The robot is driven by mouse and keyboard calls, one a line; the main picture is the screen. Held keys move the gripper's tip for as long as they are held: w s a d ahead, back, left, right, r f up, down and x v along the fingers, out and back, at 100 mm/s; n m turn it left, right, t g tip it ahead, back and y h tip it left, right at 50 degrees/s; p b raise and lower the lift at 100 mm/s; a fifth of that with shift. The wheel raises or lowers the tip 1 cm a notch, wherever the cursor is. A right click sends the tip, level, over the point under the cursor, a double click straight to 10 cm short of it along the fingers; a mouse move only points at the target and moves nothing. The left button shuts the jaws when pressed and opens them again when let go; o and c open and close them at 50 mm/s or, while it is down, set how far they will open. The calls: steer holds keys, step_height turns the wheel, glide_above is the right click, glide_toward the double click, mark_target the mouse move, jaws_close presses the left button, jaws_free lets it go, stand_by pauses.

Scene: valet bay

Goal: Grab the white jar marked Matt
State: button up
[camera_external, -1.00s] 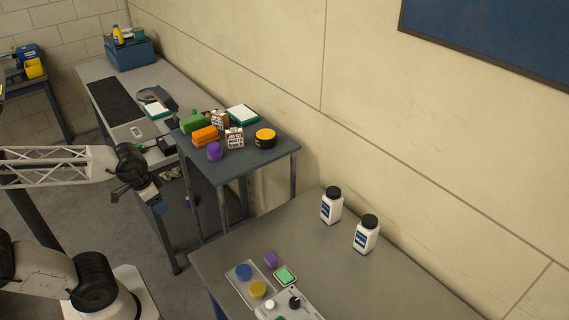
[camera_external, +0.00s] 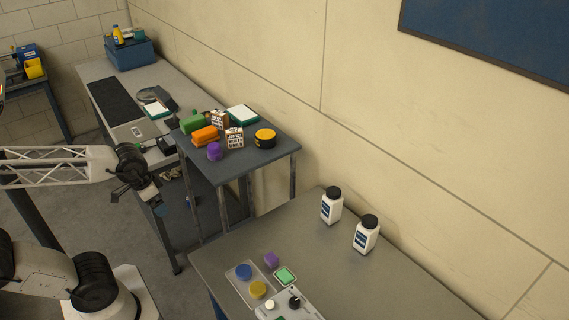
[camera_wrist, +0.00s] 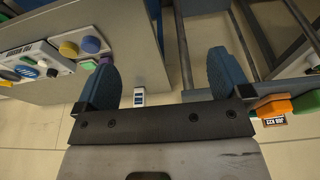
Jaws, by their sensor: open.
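Two white jars with black lids and blue labels stand upright on the near grey table: one further back (camera_external: 331,206), one to its right and nearer (camera_external: 366,235). The label words are too small to read, so I cannot tell which is marked Matt. My gripper (camera_external: 120,194) is left of both tables, well apart from the jars. In the wrist view its two blue-padded fingers are spread with nothing held between them (camera_wrist: 162,75). A small white jar with a blue label (camera_wrist: 139,97) shows beyond the gripper, partly hidden by its body.
A tray (camera_external: 238,289) with round blue and yellow items, a purple item (camera_external: 271,259) and a green item (camera_external: 285,275) lie at the front of the jars' table. A higher shelf table (camera_external: 262,163) holds boxes and tins. The table around the jars is clear.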

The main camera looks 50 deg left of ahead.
mark_target(363, 232)
steer(key=w+d+f+m+t+y, duration=0.1)
steer(key=w+d+m+t+y, duration=0.5)
steer(key=w, duration=1.1)
steer(key=w+d+m+g+y, duration=0.1)
steer(key=w+d+m+y, duration=0.15)
steer(key=w+m, duration=1.15)
steer(key=w+d+f+m+t, duration=0.3)
steer(key=w+d, duration=0.4)
steer(key=w+d+f+m+t, duration=0.2)
steer(key=w+d+t, duration=0.1)
steer(key=w+d, duration=0.4)
steer(key=w+d+f+m+t+h, duration=0.1)
steer(key=d+f+m+h, duration=0.1)
steer(key=d, duration=0.4)
steer(key=w+d+f+m+t+h, duration=0.1)
steer(key=d+f+m+t+h, duration=0.1)
steer(key=d, duration=0.4)
steer(key=w+d+f+m+t+h, duration=0.1)
steer(key=w+d+f+m+h, duration=0.1)
steer(key=d+m, duration=0.4)
steer(key=shift+d+f+h, duration=0.2)
steer(key=shift+f+h, duration=0.1)
steer(key=shift+f, duration=0.35)
steer(key=shift+d+f+h, duration=0.15)
steer(key=shift+f+h, duration=0.1)
steer(key=shift+f, duration=0.4)
steer(key=shift+w, duration=0.1)
